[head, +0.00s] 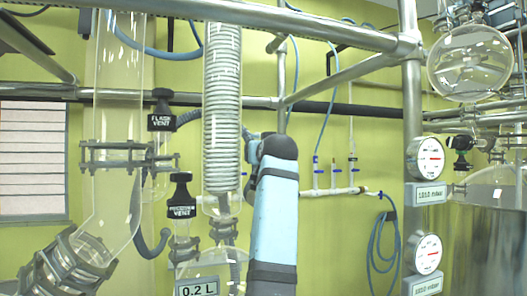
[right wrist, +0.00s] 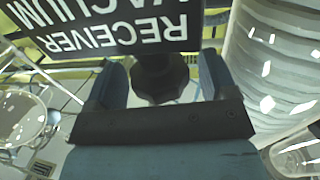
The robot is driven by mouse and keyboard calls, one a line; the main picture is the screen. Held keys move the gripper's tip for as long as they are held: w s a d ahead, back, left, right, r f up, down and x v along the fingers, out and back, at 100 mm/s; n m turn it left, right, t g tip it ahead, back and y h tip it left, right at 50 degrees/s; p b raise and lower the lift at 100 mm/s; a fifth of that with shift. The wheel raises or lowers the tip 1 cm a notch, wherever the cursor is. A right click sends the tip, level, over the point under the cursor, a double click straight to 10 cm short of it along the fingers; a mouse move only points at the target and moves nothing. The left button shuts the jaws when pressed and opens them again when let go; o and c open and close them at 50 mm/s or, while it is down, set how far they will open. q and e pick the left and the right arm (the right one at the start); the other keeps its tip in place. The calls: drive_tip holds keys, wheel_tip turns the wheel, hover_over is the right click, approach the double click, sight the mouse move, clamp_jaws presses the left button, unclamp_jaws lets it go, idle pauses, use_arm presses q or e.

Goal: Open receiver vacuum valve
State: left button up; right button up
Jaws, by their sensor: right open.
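In the right wrist view, a black label (right wrist: 115,25) reading "RECEIVER VACUUM" appears upside down at the top. A dark round valve knob (right wrist: 160,78) sits just below it. My right gripper (right wrist: 162,72) is open, with one blue finger on each side of the knob. I cannot tell whether either finger touches it. In the head view, my blue and black right arm (head: 274,215) rises beside the glass coil condenser (head: 222,110). The knob and its label are not visible there, and the fingertips cannot be made out. My left gripper is not in view.
Two other black-capped valves, "FLASK VENT" (head: 160,122) and another vent valve (head: 180,208), stand left of my arm. Glass tubing (head: 118,80), a metal frame post (head: 412,110) and two gauges (head: 427,158) surround the area. A blue hose (head: 378,245) hangs at right.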

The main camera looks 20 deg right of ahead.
drive_tip(key=shift+w, duration=0.1)
drive_tip(key=c, duration=0.9)
drive_tip(key=shift+n+y, duration=0.4)
drive_tip(key=shift+y, duration=0.2)
